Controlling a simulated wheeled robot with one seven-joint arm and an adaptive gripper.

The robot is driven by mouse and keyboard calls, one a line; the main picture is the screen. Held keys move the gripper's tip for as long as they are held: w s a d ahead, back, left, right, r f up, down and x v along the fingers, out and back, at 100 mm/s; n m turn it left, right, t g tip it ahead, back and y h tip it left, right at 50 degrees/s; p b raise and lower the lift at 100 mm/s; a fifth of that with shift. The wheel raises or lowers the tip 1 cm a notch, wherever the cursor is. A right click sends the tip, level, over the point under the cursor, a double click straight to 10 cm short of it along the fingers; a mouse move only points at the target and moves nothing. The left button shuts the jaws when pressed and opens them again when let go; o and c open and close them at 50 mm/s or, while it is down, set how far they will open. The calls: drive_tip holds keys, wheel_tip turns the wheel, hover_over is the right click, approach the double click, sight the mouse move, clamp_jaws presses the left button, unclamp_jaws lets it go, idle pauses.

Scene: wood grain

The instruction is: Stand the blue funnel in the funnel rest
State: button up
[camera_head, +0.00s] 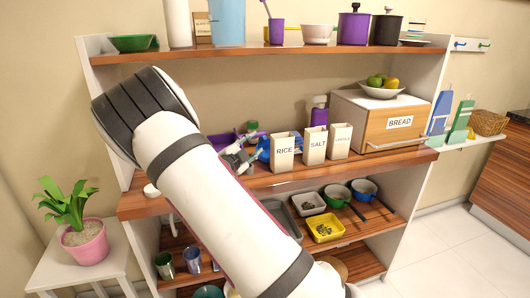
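My gripper (238,158) is small in the head view, over the middle shelf board, just left of the RICE canister. A shiny blue object (264,149), which may be the blue funnel, is right beside the fingertips and partly behind the RICE canister. Its full shape is hidden, and I cannot tell whether the fingers touch it. A purple item (222,140) lies behind my gripper, mostly covered by it; I cannot tell whether it is the funnel rest. My arm covers much of the left of the shelf.
RICE (283,153), SALT (315,147) and a third canister (340,141) stand close to the right. A bread box (383,122) with a fruit plate is beyond them. A green-capped item (252,126) stands behind. Pans and bowls fill the lower shelf.

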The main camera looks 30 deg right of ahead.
sight(263, 139)
drive_tip(key=shift+f+x, duration=0.15)
drive_tip(key=shift+x, duration=1.4)
drive_tip(key=shift+f+x, duration=0.15)
drive_tip(key=shift+x, duration=1.4)
drive_tip(key=shift+s, duration=0.1)
clamp_jaws()
